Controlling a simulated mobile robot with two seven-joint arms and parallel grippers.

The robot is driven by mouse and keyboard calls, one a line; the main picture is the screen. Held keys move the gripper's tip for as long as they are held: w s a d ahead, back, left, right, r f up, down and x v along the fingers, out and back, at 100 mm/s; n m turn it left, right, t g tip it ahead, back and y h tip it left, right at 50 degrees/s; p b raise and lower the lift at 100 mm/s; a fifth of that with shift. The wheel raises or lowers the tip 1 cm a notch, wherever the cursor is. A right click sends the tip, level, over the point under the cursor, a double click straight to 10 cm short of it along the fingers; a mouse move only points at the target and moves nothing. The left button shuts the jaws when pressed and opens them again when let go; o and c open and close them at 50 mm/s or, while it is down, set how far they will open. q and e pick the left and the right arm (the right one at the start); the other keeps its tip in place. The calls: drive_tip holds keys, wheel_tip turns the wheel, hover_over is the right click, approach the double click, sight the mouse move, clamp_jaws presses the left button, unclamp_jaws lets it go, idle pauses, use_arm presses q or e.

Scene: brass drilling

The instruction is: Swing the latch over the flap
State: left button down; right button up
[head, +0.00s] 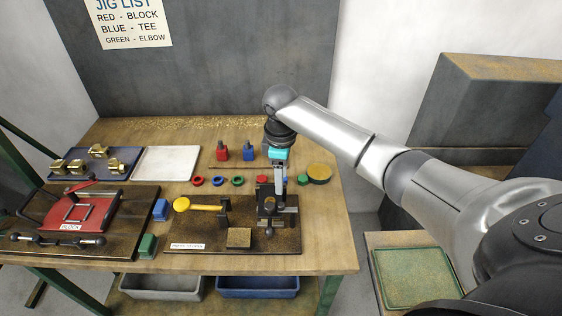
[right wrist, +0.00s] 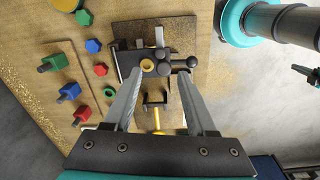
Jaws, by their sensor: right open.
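My right gripper (head: 280,185) points down over the black fixture (head: 268,207) on the dark middle board. In the right wrist view its two fingers (right wrist: 157,105) are apart with nothing held between them. The fixture there (right wrist: 147,64) has a brass ring and black ball knobs, just beyond the fingertips. A rod with a yellow knob (head: 182,204) reaches it from the left. A red hinged-looking plate (head: 72,213) marked BLOCK lies on the left board, with a black ball-ended bar (head: 60,239) in front. I cannot tell which part is the latch.
Red (head: 222,151) and blue (head: 249,151) blocks stand behind the fixture, with several coloured rings nearer. Bins sit below the front edge. A green-topped stand (head: 412,276) is at right.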

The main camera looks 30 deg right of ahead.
drive_tip(key=shift+r, duration=2.4)
